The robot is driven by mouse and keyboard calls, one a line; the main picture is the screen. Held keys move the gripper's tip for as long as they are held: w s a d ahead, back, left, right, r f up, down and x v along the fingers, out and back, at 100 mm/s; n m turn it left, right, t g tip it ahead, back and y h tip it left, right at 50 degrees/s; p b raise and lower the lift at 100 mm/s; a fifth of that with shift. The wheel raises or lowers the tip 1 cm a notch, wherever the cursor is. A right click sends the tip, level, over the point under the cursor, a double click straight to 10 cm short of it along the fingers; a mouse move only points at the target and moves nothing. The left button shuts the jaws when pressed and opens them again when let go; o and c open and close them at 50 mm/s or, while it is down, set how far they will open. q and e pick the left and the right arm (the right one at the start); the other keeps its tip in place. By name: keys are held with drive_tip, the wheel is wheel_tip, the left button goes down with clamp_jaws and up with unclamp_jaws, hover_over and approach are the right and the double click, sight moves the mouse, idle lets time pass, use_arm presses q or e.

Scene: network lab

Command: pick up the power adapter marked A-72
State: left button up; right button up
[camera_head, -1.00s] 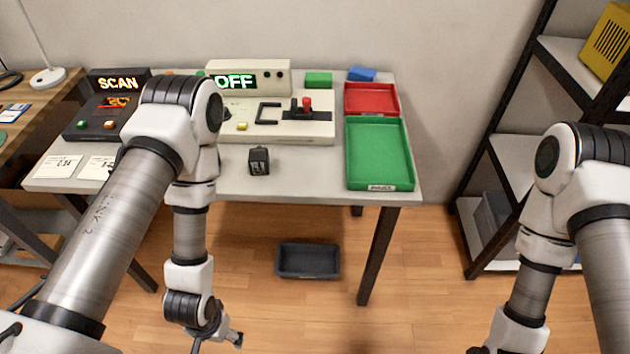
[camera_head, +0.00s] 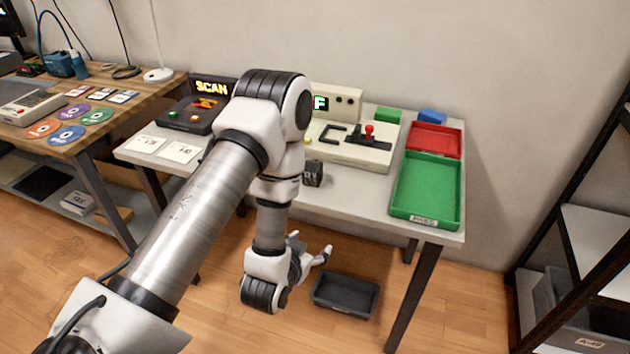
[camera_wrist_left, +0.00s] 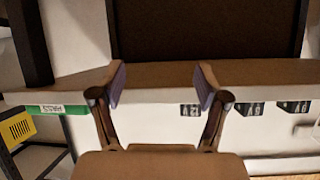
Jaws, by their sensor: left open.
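A small black block (camera_head: 313,172) with white marking stands on the white table (camera_head: 385,207), just right of my left arm; its marking is not clearly readable. Several small black labelled blocks, one of them near the middle (camera_wrist_left: 190,110), line the table edge in the left wrist view, which looks upside down. Their labels are too small to read, so I cannot tell which is A-72. My arm hides part of the table in the head view. My left gripper (camera_head: 312,250) is open and empty, in front of the table and below its top. My right gripper is out of view.
A green tray (camera_head: 427,218) and a red tray (camera_head: 434,140) lie on the table's right. A console with a red-knobbed lever (camera_head: 369,130) and a SCAN device (camera_head: 192,115) stand behind. A dark bin (camera_head: 345,294) is on the floor. A shelf (camera_head: 590,240) stands right.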

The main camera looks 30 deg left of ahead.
sight(310, 173)
use_arm(q)
drive_tip(key=w+a+r+n+t+y+b, duration=0.1)
drive_tip(key=w+a+r, duration=0.1)
drive_tip(key=r, duration=0.1)
drive_tip(key=w+a+r+n+t+y+b, duration=0.1)
drive_tip(key=a+r+t+b, duration=0.1)
drive_tip(key=r, duration=0.1)
drive_tip(key=w+a+r+t+y+b, duration=0.1)
drive_tip(key=w+a+r, duration=0.1)
drive_tip(key=r, duration=0.1)
drive_tip(key=shift+w+n+t, duration=0.3)
drive_tip(key=shift+w+n, duration=0.05)
drive_tip(key=shift+n, duration=0.05)
drive_tip(key=x, duration=0.4)
drive_tip(key=r+x, duration=0.1)
drive_tip(key=x, duration=0.2)
drive_tip(key=shift+w, duration=0.4)
drive_tip(key=c, duration=1.4)
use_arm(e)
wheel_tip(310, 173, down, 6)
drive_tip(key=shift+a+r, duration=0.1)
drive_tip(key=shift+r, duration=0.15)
